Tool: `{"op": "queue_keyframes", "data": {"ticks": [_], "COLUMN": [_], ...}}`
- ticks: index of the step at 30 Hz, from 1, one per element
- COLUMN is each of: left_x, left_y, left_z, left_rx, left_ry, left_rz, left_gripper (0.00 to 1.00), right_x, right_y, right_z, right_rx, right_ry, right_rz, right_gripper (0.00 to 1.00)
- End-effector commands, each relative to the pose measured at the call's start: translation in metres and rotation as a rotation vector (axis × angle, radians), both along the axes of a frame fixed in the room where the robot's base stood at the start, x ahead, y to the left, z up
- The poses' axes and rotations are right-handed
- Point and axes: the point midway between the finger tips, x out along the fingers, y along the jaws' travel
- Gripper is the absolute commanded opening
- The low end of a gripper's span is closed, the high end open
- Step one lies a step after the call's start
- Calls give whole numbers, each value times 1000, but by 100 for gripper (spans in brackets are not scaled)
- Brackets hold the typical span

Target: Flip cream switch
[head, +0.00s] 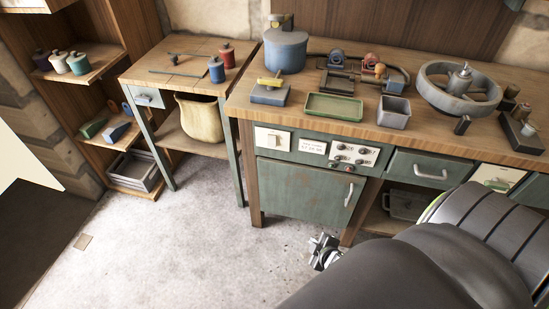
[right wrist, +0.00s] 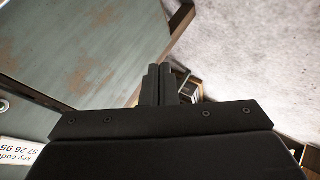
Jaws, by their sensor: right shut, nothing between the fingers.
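The cream switch (head: 272,138) is a pale square plate with a small rocker, on the left of the green front panel under the workbench top. My right gripper (head: 322,252) is low in front of the bench, below and to the right of the switch and apart from it. In the right wrist view its fingers (right wrist: 168,84) are together and empty, with the green cabinet door at upper left and the floor at upper right. The switch does not show in the right wrist view. My left gripper is not in view.
A key code label (head: 312,147) and a control panel with knobs (head: 353,153) sit right of the switch. Below is a green cabinet door (head: 300,188) with a handle. A side table (head: 185,60) stands left. The floor (head: 190,240) in front is clear.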

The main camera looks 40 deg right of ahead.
Motion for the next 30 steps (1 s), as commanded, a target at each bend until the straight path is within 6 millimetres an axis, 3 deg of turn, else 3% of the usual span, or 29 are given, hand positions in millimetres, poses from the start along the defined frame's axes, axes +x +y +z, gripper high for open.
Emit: {"op": "queue_keyframes", "data": {"ticks": [1, 3, 6, 9, 12, 18, 30], "left_x": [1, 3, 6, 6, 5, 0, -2], "left_y": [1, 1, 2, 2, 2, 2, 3], "left_z": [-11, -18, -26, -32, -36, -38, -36], "left_rx": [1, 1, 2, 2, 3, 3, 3], "left_ry": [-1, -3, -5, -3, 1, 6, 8], "left_rz": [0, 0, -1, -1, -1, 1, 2], "left_gripper": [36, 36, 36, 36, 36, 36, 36], "right_x": [29, 62, 96, 116, 126, 132, 136], "right_y": [-3, -4, 1, 8, 15, 21, 21], "right_z": [23, 63, 119, 166, 200, 226, 227], "right_rx": [-74, -185, -335, -463, -556, -630, -629], "right_ry": [-81, -182, -309, -410, -479, -531, -532], "right_rz": [70, 164, 272, 350, 399, 434, 433], "right_gripper": [0, 0, 0, 0, 0, 0, 0]}}
